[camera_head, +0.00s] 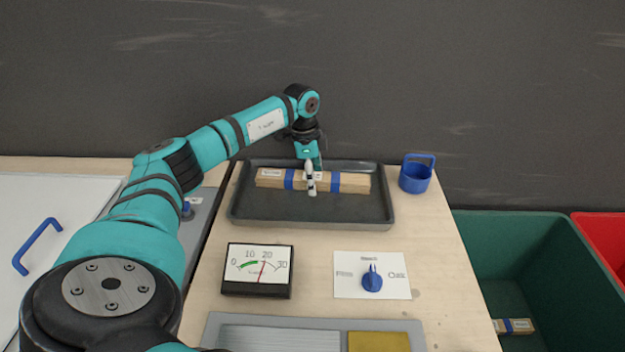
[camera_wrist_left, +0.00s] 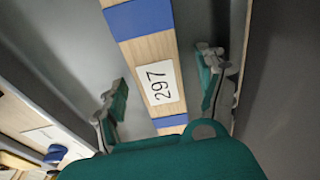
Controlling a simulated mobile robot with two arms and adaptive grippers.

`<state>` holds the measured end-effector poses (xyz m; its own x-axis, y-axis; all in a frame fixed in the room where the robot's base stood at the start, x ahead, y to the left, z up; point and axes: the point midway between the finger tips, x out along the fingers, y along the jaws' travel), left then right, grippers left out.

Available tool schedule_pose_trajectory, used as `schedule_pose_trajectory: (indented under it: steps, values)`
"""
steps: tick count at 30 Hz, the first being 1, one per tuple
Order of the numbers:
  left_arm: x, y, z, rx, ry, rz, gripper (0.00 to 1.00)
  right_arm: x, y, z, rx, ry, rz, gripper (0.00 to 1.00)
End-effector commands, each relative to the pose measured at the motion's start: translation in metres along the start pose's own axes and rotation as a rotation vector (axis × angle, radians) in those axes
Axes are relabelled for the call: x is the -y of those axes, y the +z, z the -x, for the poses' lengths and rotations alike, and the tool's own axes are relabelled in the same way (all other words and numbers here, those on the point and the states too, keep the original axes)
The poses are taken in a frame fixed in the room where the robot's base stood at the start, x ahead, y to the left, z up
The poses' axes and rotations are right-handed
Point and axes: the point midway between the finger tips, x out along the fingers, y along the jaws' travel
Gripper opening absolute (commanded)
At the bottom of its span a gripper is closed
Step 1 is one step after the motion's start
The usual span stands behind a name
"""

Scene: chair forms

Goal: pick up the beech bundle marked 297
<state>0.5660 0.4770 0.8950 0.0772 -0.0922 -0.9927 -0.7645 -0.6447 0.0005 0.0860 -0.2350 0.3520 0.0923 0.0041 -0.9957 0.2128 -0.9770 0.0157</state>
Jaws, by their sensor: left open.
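The beech bundle marked 297 (camera_head: 352,183) lies lengthwise in a dark grey tray (camera_head: 300,210), with two blue bands round it. In the left wrist view the bundle (camera_wrist_left: 150,48) runs between the fingers, and its white 297 label is readable. My left gripper (camera_head: 310,182) points down over the middle of the bundle and hides part of it. In the left wrist view my left gripper (camera_wrist_left: 163,90) is open, with one finger on each side of the bundle and visible gaps. Contact is not seen. My right gripper is not in view.
In front are a dial gauge (camera_head: 257,270) and a blue knob (camera_head: 372,280) on a white plate. A green bin (camera_head: 530,260) at the right holds another banded bundle (camera_head: 515,326). A dark wall stands behind.

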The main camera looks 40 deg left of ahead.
Motion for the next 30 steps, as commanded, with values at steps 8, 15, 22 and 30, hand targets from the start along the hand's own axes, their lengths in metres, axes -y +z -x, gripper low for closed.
schedule_pose_trajectory:
  steps: [8,15,22,30]
  values:
    - [0.0000,-0.0002,0.0004,0.000,0.000,0.000,0.57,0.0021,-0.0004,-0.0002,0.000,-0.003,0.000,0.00]
    - [0.0000,-0.0003,0.0006,0.000,0.000,0.000,0.25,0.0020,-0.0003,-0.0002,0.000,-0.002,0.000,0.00]
    - [0.0004,-0.0006,0.0016,-0.002,-0.001,0.000,0.00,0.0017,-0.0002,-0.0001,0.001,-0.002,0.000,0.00]
    - [0.0005,-0.0009,0.0034,-0.002,-0.002,0.000,0.00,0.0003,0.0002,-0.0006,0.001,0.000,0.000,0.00]
